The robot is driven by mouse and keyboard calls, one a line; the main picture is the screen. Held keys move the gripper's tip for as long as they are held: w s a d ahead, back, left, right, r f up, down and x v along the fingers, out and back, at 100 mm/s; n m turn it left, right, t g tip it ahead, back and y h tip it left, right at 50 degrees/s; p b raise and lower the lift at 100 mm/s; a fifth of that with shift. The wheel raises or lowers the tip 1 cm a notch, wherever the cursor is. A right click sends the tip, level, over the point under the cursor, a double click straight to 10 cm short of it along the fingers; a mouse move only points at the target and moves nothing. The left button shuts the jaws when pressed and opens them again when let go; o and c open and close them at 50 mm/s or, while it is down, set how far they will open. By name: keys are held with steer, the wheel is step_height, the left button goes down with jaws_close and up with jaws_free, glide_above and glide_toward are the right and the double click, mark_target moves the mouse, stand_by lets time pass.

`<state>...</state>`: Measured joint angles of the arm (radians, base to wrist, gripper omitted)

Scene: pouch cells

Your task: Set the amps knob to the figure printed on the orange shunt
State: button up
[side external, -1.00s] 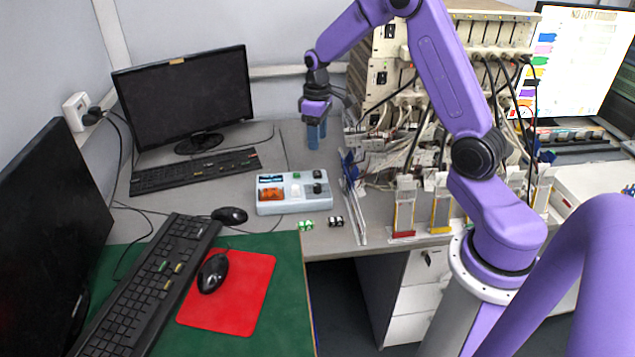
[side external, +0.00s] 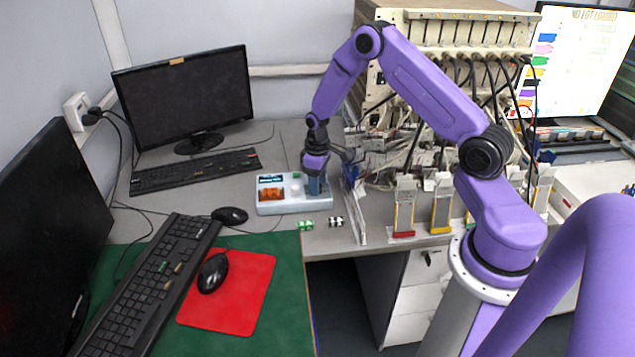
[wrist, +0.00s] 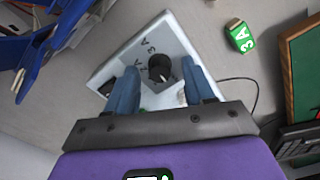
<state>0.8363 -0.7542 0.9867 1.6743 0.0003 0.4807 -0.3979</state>
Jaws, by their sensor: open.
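The pale box (side external: 291,207) lies on the grey desk. The black knob (wrist: 159,66) shows on its top in the wrist view, with dark printed marks beside it, among them "3 A" and apparently "2 A". Which mark the knob points to is unclear. My gripper (side external: 315,190) is over the right end of the box, open. In the wrist view its blue fingers (wrist: 160,76) stand on either side of the knob, with gaps visible. An orange piece (side external: 271,194), possibly the shunt, sits at the box's left; its figure is unreadable.
A green block (side external: 306,225) marked "3 A" in the wrist view (wrist: 240,36) and a black-and-white block (side external: 336,221) lie in front of the box. A rack with cables (side external: 410,130) stands right of my gripper. A mouse (side external: 230,215) lies left of the box.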

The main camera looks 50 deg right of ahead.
steer(key=shift+f, duration=0.2)
jaws_close()
steer(key=shift+m, duration=0.3)
steer(key=m, duration=0.5)
steer(key=shift+m, duration=0.3)
steer(key=m, duration=0.5)
steer(key=shift+m, duration=0.4)
